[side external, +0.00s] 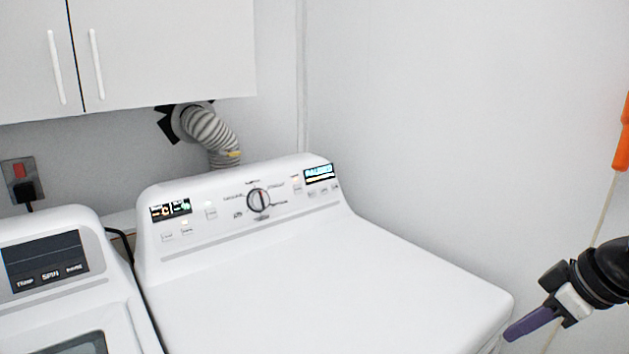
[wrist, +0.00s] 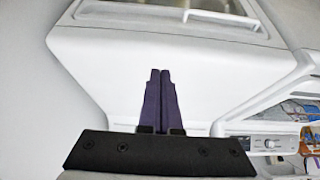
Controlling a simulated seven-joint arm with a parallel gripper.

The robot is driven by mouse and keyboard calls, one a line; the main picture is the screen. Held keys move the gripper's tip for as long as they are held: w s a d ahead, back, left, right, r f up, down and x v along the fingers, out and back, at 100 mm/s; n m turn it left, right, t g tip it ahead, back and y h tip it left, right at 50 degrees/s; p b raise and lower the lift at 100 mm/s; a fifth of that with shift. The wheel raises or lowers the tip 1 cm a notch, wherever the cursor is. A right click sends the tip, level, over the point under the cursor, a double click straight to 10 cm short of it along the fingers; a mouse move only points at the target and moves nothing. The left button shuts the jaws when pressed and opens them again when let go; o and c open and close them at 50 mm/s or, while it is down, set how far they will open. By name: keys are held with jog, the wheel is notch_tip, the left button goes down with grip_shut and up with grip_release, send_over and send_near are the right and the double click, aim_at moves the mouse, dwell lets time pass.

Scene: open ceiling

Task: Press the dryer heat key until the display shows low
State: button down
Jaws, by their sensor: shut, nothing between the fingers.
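The white dryer (side external: 320,270) stands in the middle of the side view, with a sloped control panel (side external: 225,215) at its back. The panel has a round dial (side external: 258,200), several small keys and a small lit display (side external: 170,209) at its left. A blue-lit display (side external: 319,174) is at its right. The lettering is too small to read surely. My gripper (side external: 507,336) is at the lower right, by the dryer's front right corner and away from the panel. In the wrist view, its purple fingers (wrist: 160,76) are together and empty, with the white dryer (wrist: 110,60) beyond.
A washer (side external: 60,275) with a dark panel stands left of the dryer. White cabinets (side external: 160,50) hang above, and a vent hose (side external: 210,132) runs behind. An orange-handled pole (side external: 622,140) is at the right wall. The dryer top is clear.

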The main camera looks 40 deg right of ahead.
dwell(0.5)
jog(key=w+d+r+m+t+h, duration=0.15)
jog(key=w+r+m+t, duration=1)
jog(key=w+r, duration=1.65)
jog(key=w+d+f+m+t+h, duration=0.1)
jog(key=w+d+f+m+t, duration=0.2)
jog(key=w, duration=0.7)
jog(key=w+d+f+m+t+h, duration=0.1)
jog(key=w+d+f+t+h, duration=0.2)
jog(key=w, duration=0.6)
jog(key=w+d+f+g, duration=0.1)
jog(key=w+f, duration=0.1)
jog(key=f, duration=0.5)
jog(key=w+d+f+g, duration=0.1)
jog(key=w+d+f, duration=0.1)
jog(key=f, duration=0.6)
jog(key=w+d+f+g, duration=0.1)
jog(key=w+d+f, duration=0.1)
jog(key=f, duration=0.6)
jog(key=shift+w+m, duration=0.45)
jog(key=shift+w, duration=0.3)
